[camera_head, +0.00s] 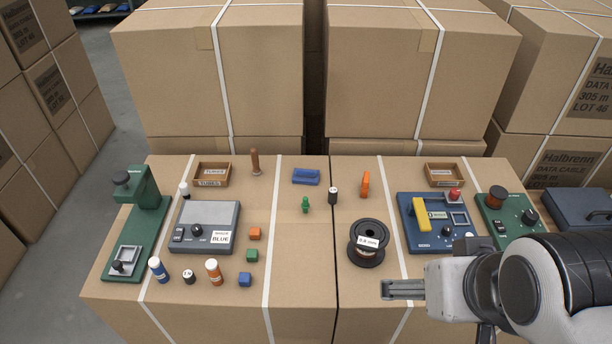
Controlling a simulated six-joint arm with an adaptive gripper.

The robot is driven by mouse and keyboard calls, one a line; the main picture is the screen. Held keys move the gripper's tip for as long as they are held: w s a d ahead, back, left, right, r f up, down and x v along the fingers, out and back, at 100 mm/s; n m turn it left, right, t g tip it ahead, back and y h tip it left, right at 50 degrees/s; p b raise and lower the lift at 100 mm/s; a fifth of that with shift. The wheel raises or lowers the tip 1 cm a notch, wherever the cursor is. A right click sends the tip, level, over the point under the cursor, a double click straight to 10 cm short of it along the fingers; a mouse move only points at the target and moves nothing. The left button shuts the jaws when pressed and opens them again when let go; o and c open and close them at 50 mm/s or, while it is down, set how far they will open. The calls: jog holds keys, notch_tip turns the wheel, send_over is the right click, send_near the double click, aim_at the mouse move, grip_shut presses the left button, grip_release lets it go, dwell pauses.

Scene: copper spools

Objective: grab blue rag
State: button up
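A small folded blue item (306,176) that looks like the blue rag lies at the back middle of the cardboard work surface. Nothing covers it. My gripper (388,289) is at the front right, pointing left, well in front of the blue item and to its right. No object shows in my gripper. Its fingers are seen side-on, so I cannot tell whether they are apart or together.
A black spool (368,243) stands just behind my gripper. A blue device (412,236) is at right. The front middle is clear.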

jog(key=shift+w+d, duration=0.1)
dwell(0.3)
jog(key=w+d+n+h, duration=0.2)
jog(key=w+d+n, duration=0.15)
jog(key=w, duration=0.35)
jog(key=w+d+n+h, duration=0.3)
jog(key=w+n, duration=0.1)
jog(key=w, duration=0.3)
jog(key=w+n+h, duration=0.1)
jog(key=w+n, duration=0.3)
jog(key=w, duration=0.5)
jog(key=n+t+y, duration=0.2)
jog(key=n+t, duration=0.4)
jog(key=n, duration=1.2)
send_over(306, 174)
jog(key=s+d, duration=0.6)
jog(key=s, duration=0.1)
notch_tip(306, 174, down, 18)
jog(key=f, duration=0.1)
jog(key=a+f+n, duration=0.1)
jog(key=a+f, duration=0.1)
jog(key=w+a+f+n+y, duration=0.1)
jog(key=a+f+n, duration=0.1)
jog(key=f, duration=0.1)
jog(key=w+a+f+n, duration=0.1)
jog(key=a+f, duration=0.1)
jog(key=a, duration=0.1)
jog(key=shift+a+f+y, duration=0.1)
jog(key=shift+f+y, duration=0.05)
jog(key=shift+y, duration=0.15)
